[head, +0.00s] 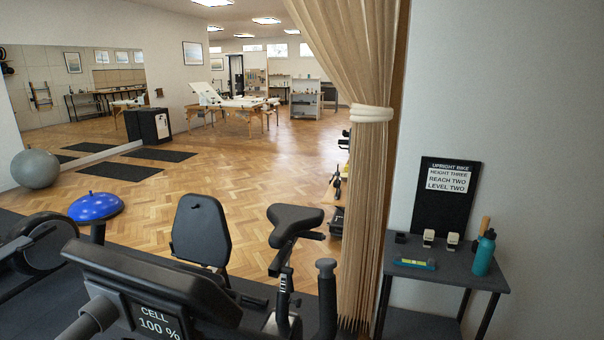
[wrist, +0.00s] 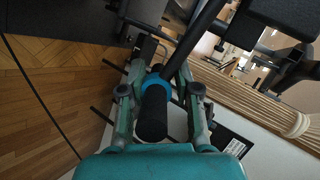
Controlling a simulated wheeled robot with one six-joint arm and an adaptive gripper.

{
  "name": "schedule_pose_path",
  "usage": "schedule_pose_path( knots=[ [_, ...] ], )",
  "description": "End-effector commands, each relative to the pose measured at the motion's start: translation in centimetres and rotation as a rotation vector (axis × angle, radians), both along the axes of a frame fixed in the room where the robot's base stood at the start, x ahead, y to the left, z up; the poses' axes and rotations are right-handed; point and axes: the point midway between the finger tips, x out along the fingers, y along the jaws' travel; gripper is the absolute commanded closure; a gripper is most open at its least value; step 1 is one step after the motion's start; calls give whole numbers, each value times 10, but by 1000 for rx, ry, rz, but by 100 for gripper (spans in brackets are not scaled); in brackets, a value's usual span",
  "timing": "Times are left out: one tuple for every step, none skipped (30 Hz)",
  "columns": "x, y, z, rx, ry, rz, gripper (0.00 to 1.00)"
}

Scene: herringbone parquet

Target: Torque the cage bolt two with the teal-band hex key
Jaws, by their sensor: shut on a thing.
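In the wrist view my gripper (wrist: 158,78) is shut on a tool with a thick black handle and a blue-teal band, which I take as the teal-band hex key (wrist: 152,115). The handle end points back toward the camera, and the band sits between the two fingers. A dark bar runs to the upper right beyond the fingers; I cannot tell whether it is the key's shaft or part of the equipment behind. The key's tip cannot be made out. I cannot pick out cage bolt two in either view. My gripper does not show in the head view.
An exercise bike with a saddle (head: 295,222) and a console (head: 155,285) reading "CELL 100 %" fills the near floor. A dark side table (head: 450,275) at right holds a teal bottle (head: 484,253) and small items. A tied curtain (head: 362,200) hangs between.

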Motion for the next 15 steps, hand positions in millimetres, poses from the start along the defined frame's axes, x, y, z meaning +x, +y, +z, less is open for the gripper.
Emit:
schedule_pose_path(
  knots=[
    [0,1,0,0,0,2,96],
    [0,1,0,0,0,2,100],
    [0,1,0,0,0,2,100],
    [0,1,0,0,0,2,100],
    [0,1,0,0,0,2,71],
    [0,1,0,0,0,2,81],
    [0,1,0,0,0,2,89],
    [0,1,0,0,0,2,96],
    [0,1,0,0,0,2,100],
    [0,1,0,0,0,2,100],
    [0,1,0,0,0,2,100],
    [0,1,0,0,0,2,100],
    [0,1,0,0,0,2,100],
    [0,1,0,0,0,2,100],
    [-1,0,0,0,0,2,100]
  ],
)
